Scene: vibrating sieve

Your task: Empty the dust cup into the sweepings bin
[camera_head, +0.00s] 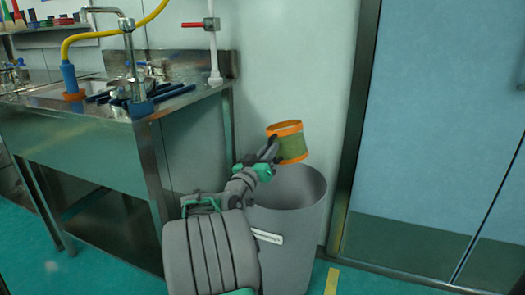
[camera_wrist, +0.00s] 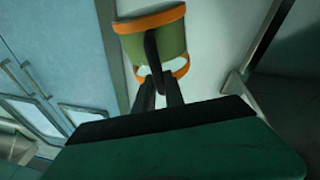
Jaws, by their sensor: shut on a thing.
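The dust cup (camera_head: 292,147) has a green body with orange bands at both ends. It is held in the air above the mouth of the grey sweepings bin (camera_head: 290,225), tilted a little, and apart from the bin's rim. My gripper (camera_head: 270,150) is shut on the cup's left side. In the wrist view, the dark fingers (camera_wrist: 155,70) meet the cup (camera_wrist: 172,38) near the top of the picture. I cannot see what is inside the cup or the bin.
A steel sink bench (camera_head: 95,150) with a tap, yellow hose (camera_head: 115,32) and dark blue tools stands at the left. Pale blue doors (camera_head: 435,120) are at the right. A yellow floor strip (camera_head: 332,281) lies beside the bin, with clear green floor around it.

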